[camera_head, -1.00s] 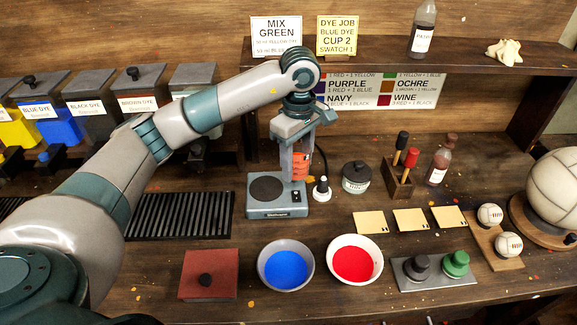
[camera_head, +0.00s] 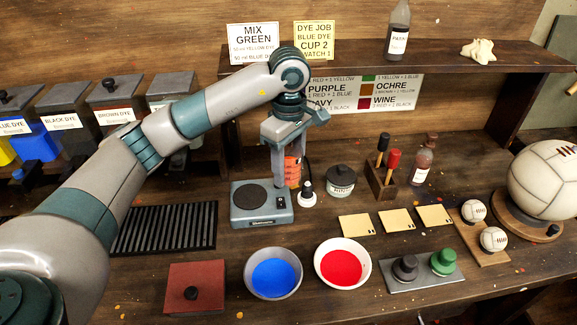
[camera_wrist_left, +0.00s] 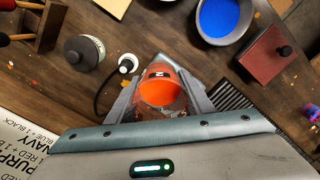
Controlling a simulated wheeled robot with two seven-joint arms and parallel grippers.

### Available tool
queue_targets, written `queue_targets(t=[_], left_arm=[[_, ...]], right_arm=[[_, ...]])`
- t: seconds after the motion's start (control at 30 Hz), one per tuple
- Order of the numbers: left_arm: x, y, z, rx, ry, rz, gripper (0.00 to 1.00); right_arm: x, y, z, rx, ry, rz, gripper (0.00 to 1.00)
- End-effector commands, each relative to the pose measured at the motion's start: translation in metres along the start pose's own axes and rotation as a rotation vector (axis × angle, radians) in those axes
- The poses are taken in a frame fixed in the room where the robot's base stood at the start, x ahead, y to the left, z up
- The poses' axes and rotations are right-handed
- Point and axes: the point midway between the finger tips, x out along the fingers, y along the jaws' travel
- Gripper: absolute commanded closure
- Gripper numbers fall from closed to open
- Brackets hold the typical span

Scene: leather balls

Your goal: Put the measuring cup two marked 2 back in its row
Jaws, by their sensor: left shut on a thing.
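An orange measuring cup (camera_head: 293,170) is held between the fingers of my left gripper (camera_head: 289,176). In the left wrist view the cup (camera_wrist_left: 163,93) shows its open orange inside and a dark mark on its rim side that looks like a turned 2. My left gripper (camera_wrist_left: 160,82) is shut on it, with a finger at each side. In the head view the cup hangs just behind and right of the scale's plate; its height above the table is hard to tell. The cups' row is not recognisable in these views. My right gripper is not in view.
Blue (camera_head: 273,277) and red (camera_head: 342,267) dye bowls stand in front. A shelf (camera_head: 420,60) runs behind.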

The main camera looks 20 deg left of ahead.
Motion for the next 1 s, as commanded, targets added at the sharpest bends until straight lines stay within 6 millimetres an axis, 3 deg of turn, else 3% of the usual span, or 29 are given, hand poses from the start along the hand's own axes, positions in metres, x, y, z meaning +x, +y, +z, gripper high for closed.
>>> queue_targets(t=[0.33,0.53,0.77,1.0], left_arm=[[0.000,-0.001,0.000,0.008,0.000,0.001,0.82],[0.003,-0.008,0.006,0.115,0.006,0.006,0.82],[0.013,-0.033,0.025,0.441,0.017,0.013,0.82],[0.028,-0.074,0.049,0.895,0.019,0.010,0.82]], right_arm=[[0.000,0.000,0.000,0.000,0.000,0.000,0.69],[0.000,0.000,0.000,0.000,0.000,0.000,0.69],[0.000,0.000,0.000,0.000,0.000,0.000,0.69],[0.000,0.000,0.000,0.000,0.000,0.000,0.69]])
